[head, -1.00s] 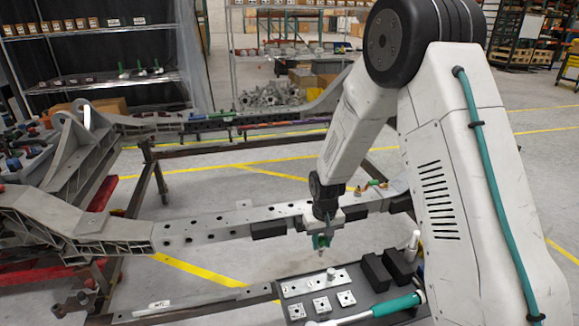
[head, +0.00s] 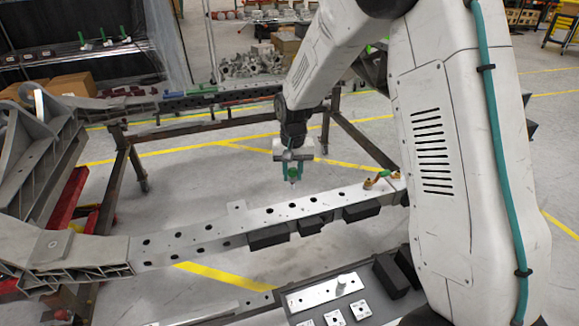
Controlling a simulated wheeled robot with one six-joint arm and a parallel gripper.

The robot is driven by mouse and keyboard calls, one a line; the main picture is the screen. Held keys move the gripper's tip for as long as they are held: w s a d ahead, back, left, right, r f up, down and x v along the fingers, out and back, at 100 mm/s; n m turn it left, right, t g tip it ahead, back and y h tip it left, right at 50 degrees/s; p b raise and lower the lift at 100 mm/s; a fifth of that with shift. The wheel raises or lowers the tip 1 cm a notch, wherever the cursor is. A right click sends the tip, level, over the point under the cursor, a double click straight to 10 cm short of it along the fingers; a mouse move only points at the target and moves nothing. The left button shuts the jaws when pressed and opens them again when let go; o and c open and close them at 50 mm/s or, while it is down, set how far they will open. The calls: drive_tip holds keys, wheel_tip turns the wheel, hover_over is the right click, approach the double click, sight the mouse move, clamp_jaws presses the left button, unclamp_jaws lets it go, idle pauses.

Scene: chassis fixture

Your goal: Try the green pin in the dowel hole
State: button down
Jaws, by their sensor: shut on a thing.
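The pin hangs upright, apart from the chassis rail, and in the picture appears just above the rail's far edge. The grey chassis rail (head: 222,232) runs across the middle with several dark holes along its top face. I cannot tell which of them is the dowel hole.
A brass and green fitting (head: 381,179) sits at the rail's right end. Black blocks (head: 268,237) hang along the rail's near side. In front is a dark tray (head: 378,317) with a metal plate (head: 325,291) and small square plates (head: 361,309). My arm hides the right side.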

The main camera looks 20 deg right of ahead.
sight(293, 188)
drive_tip(key=shift+f, duration=2.8)
drive_tip(key=shift+f, duration=0.2)
drive_tip(key=shift+f, duration=1.1)
drive_tip(key=c, duration=1.1)
unclamp_jaws()
drive_tip(key=shift+r, duration=4.5)
